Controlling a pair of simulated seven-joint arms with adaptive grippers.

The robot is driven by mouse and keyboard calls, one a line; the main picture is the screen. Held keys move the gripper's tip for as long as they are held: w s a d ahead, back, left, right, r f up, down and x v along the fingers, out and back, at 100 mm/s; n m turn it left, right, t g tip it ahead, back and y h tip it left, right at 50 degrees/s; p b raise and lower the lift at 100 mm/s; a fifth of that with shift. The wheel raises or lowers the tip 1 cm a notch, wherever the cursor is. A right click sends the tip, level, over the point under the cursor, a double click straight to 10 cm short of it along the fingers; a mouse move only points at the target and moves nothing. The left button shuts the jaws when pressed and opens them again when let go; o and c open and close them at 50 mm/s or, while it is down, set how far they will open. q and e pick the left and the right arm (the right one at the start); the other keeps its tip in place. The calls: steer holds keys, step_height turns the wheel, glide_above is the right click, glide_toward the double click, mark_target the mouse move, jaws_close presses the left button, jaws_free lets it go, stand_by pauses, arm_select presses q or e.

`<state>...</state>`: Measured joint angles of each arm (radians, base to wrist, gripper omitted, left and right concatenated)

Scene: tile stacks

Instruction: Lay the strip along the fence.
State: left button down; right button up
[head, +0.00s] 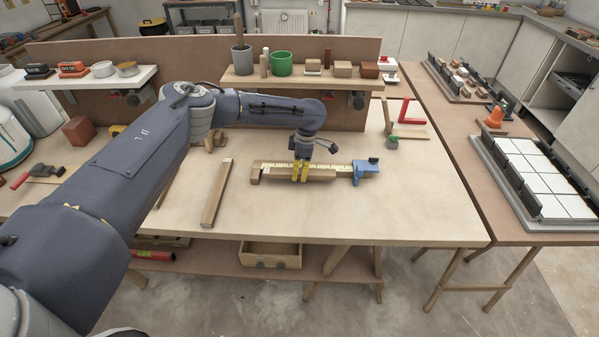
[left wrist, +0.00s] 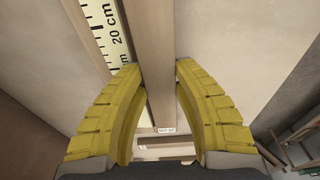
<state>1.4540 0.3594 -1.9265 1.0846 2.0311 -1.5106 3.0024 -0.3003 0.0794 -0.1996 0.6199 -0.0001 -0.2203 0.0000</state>
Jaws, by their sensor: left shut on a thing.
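My left gripper (head: 300,178) has yellow fingers shut on a wooden strip (head: 322,175) at the middle of the bench. The strip (left wrist: 155,50) runs between the fingers in the left wrist view, with a small white label at its lower end. The fence (head: 257,165) carries a pale ruler scale (left wrist: 107,32) and lies directly beside the held strip, roughly parallel to it. I cannot tell whether strip and fence touch. A blue stop block (head: 364,170) sits at the fence's right end. My right gripper is not in view.
Another wooden strip (head: 217,193) lies on the bench left of the fence. A red square (head: 405,112) and a small green block (head: 392,142) are at the back right. A raised shelf (head: 300,80) with cups and blocks stands behind. The bench front is clear.

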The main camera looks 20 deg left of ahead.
arm_select(q)
steer(key=shift+f, duration=0.55)
steer(key=shift+s+f, duration=0.1)
steer(key=shift+f, duration=0.15)
steer(key=c, duration=1.1)
jaws_free()
steer(key=r, duration=0.4)
steer(key=d+r, duration=0.1)
steer(key=r, duration=0.8)
steer(key=shift+w+d+r, duration=0.1)
steer(key=shift+w+d, duration=0.1)
steer(key=shift+w, duration=0.1)
